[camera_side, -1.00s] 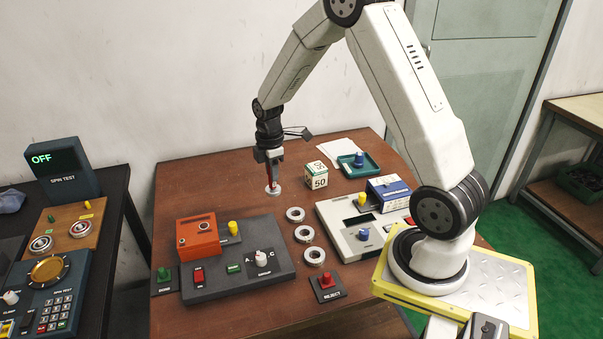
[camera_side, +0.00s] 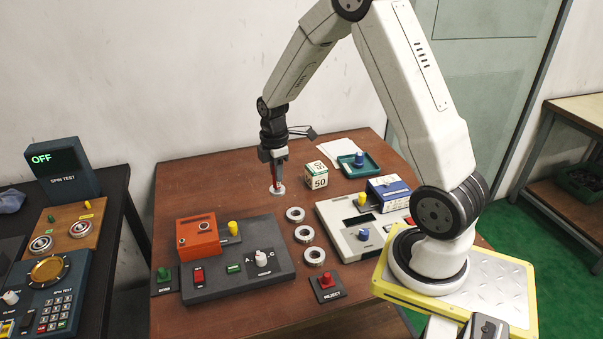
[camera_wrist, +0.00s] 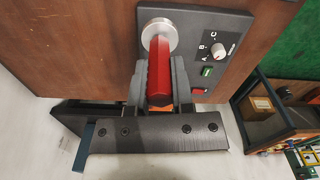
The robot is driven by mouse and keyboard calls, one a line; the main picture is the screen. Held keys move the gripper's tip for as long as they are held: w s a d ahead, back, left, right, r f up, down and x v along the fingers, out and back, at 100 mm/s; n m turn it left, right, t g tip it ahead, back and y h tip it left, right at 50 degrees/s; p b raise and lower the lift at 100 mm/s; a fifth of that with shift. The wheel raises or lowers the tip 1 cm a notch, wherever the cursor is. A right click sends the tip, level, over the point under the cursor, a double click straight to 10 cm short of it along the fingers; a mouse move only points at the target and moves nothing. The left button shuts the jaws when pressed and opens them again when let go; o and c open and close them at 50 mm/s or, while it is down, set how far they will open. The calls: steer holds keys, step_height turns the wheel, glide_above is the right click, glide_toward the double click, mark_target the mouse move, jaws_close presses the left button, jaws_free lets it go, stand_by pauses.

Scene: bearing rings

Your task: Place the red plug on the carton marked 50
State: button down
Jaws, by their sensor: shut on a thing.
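My gripper (camera_side: 276,163) points straight down over the back of the brown table and is shut on the red plug (camera_side: 275,179). In the wrist view the red plug (camera_wrist: 160,72) shows as a red handle between the jaws, with a round silver disc at its end. The plug hangs upright with the disc lowest; I cannot tell how high it is above the table. The carton marked 50 (camera_side: 318,182), a small cream box with green trim, stands on the table just right of the plug. A gap separates them in the side view.
A teal tray (camera_side: 372,171) with a blue plug stands right of the carton, beside white paper (camera_side: 342,150). Several silver rings (camera_side: 304,234) lie in front. A dark panel (camera_side: 222,285) with an orange box (camera_side: 197,236) is front left. The back left of the table is clear.

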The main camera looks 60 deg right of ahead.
steer(key=s+d+r+m, duration=0.1)
steer(key=s+d+r, duration=0.2)
steer(key=s+d, duration=0.3)
steer(key=s+d+r+m, duration=0.1)
steer(key=s+d+r, duration=0.3)
steer(key=d, duration=0.5)
steer(key=shift+s+r, duration=0.15)
steer(key=shift+s, duration=0.7)
steer(key=shift+d, duration=0.1)
steer(key=w+d+f, duration=0.8)
steer(key=w+f, duration=0.1)
steer(key=w, duration=0.1)
steer(key=shift+w+d+f, duration=0.15)
steer(key=shift+w, duration=0.15)
